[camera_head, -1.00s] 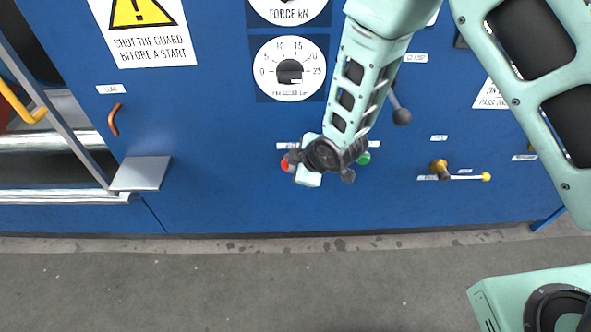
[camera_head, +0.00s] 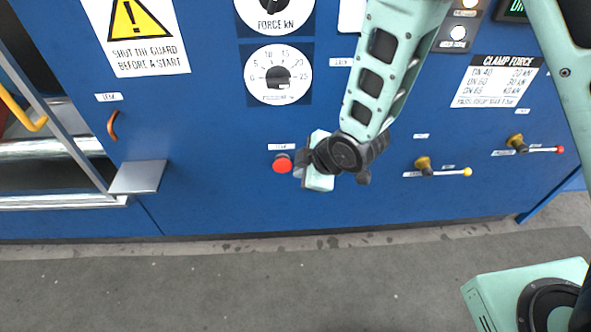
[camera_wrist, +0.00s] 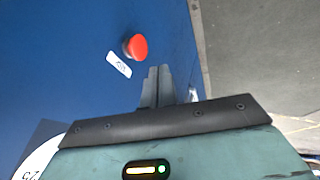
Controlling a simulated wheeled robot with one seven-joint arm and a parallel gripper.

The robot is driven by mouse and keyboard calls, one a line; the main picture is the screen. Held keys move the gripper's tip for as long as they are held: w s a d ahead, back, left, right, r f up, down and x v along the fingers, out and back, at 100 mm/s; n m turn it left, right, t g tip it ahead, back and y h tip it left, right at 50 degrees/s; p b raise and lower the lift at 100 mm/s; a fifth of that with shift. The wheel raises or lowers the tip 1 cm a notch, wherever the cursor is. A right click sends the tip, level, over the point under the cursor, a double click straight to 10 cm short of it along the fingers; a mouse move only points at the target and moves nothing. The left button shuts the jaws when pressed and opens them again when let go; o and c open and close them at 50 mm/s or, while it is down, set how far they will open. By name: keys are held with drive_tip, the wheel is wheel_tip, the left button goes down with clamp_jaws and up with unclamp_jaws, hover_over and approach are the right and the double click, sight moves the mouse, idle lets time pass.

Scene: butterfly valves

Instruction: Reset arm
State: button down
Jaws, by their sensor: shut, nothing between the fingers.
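My arm hangs in front of the blue panel (camera_head: 220,200) in the head view. Its gripper end (camera_head: 303,170) is just right of a red push button (camera_head: 282,163), and the fingers are partly hidden behind the wrist. In the wrist view the fingers of my gripper (camera_wrist: 158,80) are shut together and empty. The red button (camera_wrist: 136,46) is to the left of and beyond the fingertips there, with a gap between them. A small white label (camera_wrist: 119,64) lies beside the button.
A force dial (camera_head: 278,75) is above the red button. Two valve levers, one yellow-tipped (camera_head: 445,172) and one red-tipped (camera_head: 535,149), stick out at right. A grey ledge (camera_head: 138,177) and an orange handle (camera_head: 113,125) are at left. The grey floor (camera_head: 250,280) below is clear.

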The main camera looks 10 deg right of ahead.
drive_tip(key=shift+s+d+r, duration=0.15)
drive_tip(key=shift+s+r, duration=0.05)
drive_tip(key=shift+r, duration=0.05)
idle(0.4)
drive_tip(key=s+d+r+m+g+h+p, duration=0.1)
drive_tip(key=s+d+r+m+g+h, duration=0.2)
drive_tip(key=s+r, duration=0.7)
drive_tip(key=s+d+r+m+g+h, duration=0.1)
drive_tip(key=s+d+r+m+g, duration=0.2)
drive_tip(key=s+d+r+m, duration=0.65)
drive_tip(key=s+a+r+n+p, duration=0.1)
drive_tip(key=a+r+n+p, duration=0.1)
drive_tip(key=r+p, duration=0.7)
drive_tip(key=s+a+r+n+p, duration=0.1)
drive_tip(key=a+r+p, duration=0.1)
drive_tip(key=r+p, duration=0.7)
drive_tip(key=p, duration=0.2)
drive_tip(key=shift+s+a+r+n+p, duration=0.15)
drive_tip(key=shift+a+r+n+p, duration=0.15)
drive_tip(key=shift+a+n+p, duration=0.1)
drive_tip(key=shift+d, duration=0.2)
